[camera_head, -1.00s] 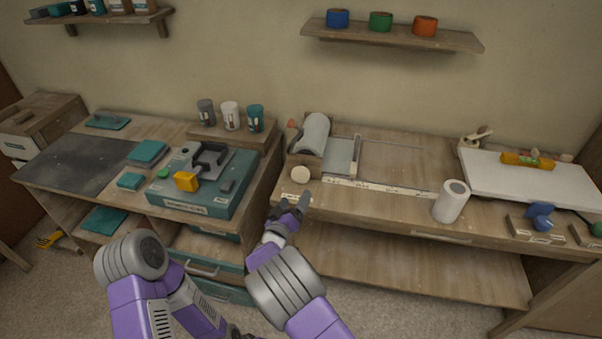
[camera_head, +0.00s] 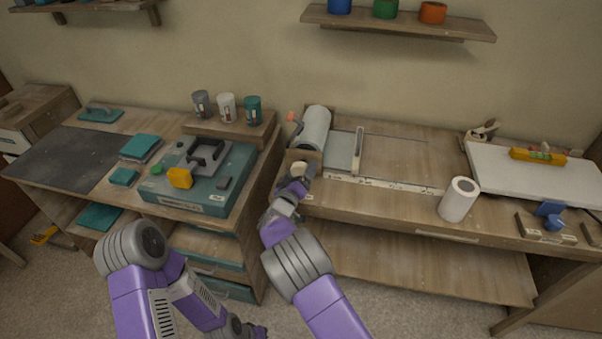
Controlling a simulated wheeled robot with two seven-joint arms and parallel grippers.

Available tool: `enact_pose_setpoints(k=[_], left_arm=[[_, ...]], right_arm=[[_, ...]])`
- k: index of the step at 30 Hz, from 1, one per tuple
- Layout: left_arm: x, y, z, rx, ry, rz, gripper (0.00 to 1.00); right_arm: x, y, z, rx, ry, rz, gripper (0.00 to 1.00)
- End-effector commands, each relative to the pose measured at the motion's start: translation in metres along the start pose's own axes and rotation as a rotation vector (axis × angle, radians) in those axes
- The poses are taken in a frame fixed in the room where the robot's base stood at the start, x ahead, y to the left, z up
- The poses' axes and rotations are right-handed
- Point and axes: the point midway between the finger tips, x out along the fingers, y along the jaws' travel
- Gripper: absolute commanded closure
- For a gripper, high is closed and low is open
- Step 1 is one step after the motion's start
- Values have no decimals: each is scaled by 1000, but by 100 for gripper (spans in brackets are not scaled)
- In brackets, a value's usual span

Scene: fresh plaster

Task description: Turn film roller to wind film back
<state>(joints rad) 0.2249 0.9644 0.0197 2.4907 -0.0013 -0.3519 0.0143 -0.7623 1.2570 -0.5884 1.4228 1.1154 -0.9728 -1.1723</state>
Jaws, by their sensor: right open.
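The film roller (camera_head: 314,129) is a white roll lying in a wooden holder at the left end of the right bench. A strip of grey film (camera_head: 340,150) lies beside it on the bench top. A pale round knob (camera_head: 303,170) sits on the roller's near end, now partly hidden by my right gripper. My right gripper (camera_head: 297,178) is open, with its fingers at the knob; I cannot tell whether they touch it. My left arm hangs low at the bottom, and its gripper (camera_head: 248,331) shows too little to tell its state.
A teal case (camera_head: 205,198) with a yellow-ended tool stands on the left bench, close to my right arm. A white upright roll (camera_head: 458,200) stands near the right bench's front edge. A white board (camera_head: 520,175) lies farther right. The bench middle is clear.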

Motion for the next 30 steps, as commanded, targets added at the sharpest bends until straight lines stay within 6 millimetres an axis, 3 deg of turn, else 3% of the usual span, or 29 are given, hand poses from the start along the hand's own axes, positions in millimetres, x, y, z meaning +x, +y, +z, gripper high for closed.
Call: enact_pose_setpoints(k=[9,20,30], left_arm=[[0,0,0,0,0,0,100],[0,0,0,0,0,0,100],[2,-1,0,0,0,0,100]], right_arm=[[4,0,0,0,0,-1,11],[4,0,0,0,0,0,63],[4,0,0,56,-6,-4,63]])
